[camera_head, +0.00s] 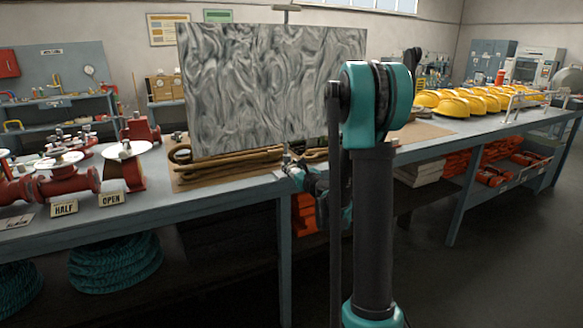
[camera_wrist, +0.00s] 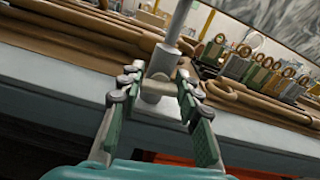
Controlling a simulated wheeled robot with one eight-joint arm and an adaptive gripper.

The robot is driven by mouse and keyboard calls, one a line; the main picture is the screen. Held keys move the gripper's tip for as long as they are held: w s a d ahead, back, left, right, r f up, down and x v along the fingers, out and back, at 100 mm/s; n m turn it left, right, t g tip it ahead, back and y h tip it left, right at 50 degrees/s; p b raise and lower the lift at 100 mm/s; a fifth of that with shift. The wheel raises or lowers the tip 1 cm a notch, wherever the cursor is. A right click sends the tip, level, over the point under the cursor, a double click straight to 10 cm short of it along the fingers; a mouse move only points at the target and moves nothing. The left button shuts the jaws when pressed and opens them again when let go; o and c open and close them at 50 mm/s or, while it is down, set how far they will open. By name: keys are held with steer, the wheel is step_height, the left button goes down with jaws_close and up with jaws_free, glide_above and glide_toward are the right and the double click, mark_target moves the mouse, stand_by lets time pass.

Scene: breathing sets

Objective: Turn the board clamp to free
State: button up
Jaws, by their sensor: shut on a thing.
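In the wrist view, a grey metal clamp (camera_wrist: 164,62) with a round upright post stands at the bench edge. I take it to be the board clamp. My gripper (camera_wrist: 157,84) has its fingers on either side of the clamp's lower metal part and is shut on it. In the head view my gripper (camera_head: 289,168) is at the bench's front edge, below the large grey wavy-patterned board (camera_head: 270,85). My arm stands in front of the board's right end. The clamp is small there and its turned position cannot be told.
Brown rope-like coils (camera_head: 230,165) lie on the bench (camera_head: 245,188) behind the clamp. Red valves (camera_head: 67,182) stand at the left with signs HALF (camera_head: 64,209) and OPEN (camera_head: 111,198). Yellow helmets (camera_head: 462,103) line the right bench. The floor at right is clear.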

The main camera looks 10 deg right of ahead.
steer(key=o, duration=1.2)
steer(key=shift+c, duration=0.2)
steer(key=v, duration=1.2)
